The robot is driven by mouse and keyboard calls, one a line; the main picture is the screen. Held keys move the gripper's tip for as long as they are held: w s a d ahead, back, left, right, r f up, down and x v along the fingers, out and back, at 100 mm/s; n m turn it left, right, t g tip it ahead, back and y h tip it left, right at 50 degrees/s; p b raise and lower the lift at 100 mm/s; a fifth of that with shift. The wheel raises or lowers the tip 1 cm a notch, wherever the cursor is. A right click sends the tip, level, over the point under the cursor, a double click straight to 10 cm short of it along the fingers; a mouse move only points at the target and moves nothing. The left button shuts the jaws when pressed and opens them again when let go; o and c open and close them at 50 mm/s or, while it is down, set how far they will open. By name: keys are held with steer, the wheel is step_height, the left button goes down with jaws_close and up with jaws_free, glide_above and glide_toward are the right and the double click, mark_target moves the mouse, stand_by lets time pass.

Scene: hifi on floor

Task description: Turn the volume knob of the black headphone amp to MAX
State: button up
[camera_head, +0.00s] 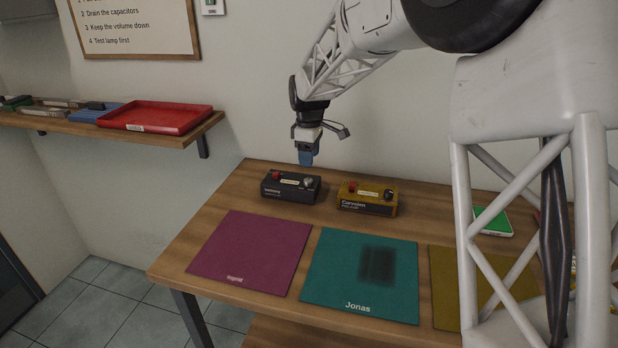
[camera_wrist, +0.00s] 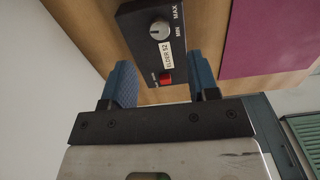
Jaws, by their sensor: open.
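The black headphone amp (camera_head: 290,188) stands at the back left of the wooden table. It has a red button or switch on its left and a silver volume knob (camera_head: 308,183) on its right. In the wrist view the amp (camera_wrist: 143,43) shows the silver knob (camera_wrist: 160,29) next to the words MAX and MIN. A white label and a red part (camera_wrist: 165,77) are nearer my fingers. I cannot tell clearly where the knob points. My gripper (camera_head: 306,158) is above the amp, open and empty, with blue fingers (camera_wrist: 161,70) apart.
A yellow amp-like box (camera_head: 367,198) stands close to the right of the black one. Purple (camera_head: 250,252), teal (camera_head: 340,295) and olive (camera_head: 450,290) mats lie in front. A wall shelf with a red tray (camera_head: 155,117) is at left.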

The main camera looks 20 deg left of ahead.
mark_target(308, 180)
steer(key=shift+a, duration=0.2)
steer(key=shift+f, duration=0.15)
steer(key=shift+f, duration=3.8)
steer(key=c, duration=0.9)
